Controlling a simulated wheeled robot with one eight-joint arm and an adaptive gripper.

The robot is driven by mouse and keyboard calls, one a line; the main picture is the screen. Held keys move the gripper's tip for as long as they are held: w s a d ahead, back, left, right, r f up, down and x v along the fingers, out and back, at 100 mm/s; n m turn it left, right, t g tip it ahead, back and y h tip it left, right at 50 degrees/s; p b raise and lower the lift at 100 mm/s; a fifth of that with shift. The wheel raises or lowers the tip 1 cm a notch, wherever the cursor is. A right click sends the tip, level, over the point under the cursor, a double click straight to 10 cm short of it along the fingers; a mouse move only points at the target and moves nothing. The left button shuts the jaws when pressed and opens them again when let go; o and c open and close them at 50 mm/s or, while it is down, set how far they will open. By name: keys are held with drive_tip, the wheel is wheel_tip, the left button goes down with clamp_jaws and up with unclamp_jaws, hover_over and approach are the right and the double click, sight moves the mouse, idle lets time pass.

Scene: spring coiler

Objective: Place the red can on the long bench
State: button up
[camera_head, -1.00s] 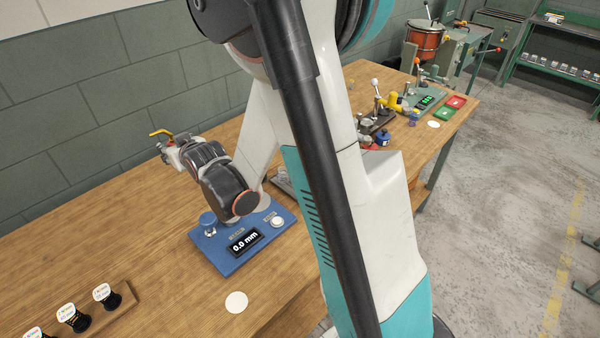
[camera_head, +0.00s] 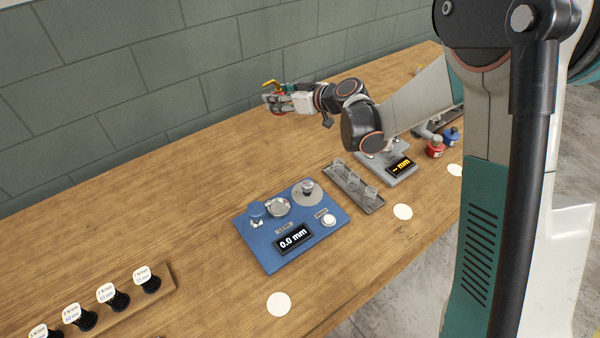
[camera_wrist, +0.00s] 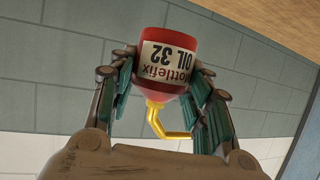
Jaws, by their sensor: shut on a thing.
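The red can (camera_wrist: 178,88) is an oil bottle with a white "OIL 32" label and a bent yellow spout; it appears upside down in the wrist view. My gripper (camera_wrist: 162,72) is shut on it, with fingers on both sides. In the head view my gripper (camera_head: 272,99) is held above the far side of the long wooden bench (camera_head: 185,235), near the wall. The yellow spout (camera_head: 270,84) shows there, and the can's body is mostly hidden by the fingers.
A blue gauge (camera_head: 263,258) reading "0.0 mm", a tray of springs (camera_head: 376,204), a grey "-- mm" device (camera_head: 405,179) and a red pot (camera_head: 435,150) stand on the bench. Black spools (camera_head: 119,302) line the left front. The bench's back left is bare.

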sight(259, 154)
drive_tip(key=s+a+r+n+g+y, duration=0.2)
drive_tip(key=a+r+n+g, duration=0.15)
drive_tip(key=a, duration=0.45)
wheel_tip(259, 154, down, 20)
drive_tip(key=b, duration=0.6)
drive_tip(key=shift+r+b, duration=0.25)
drive_tip(key=shift+b, duration=0.05)
drive_tip(key=shift+r, duration=0.1)
drive_tip(key=o, duration=1.2)
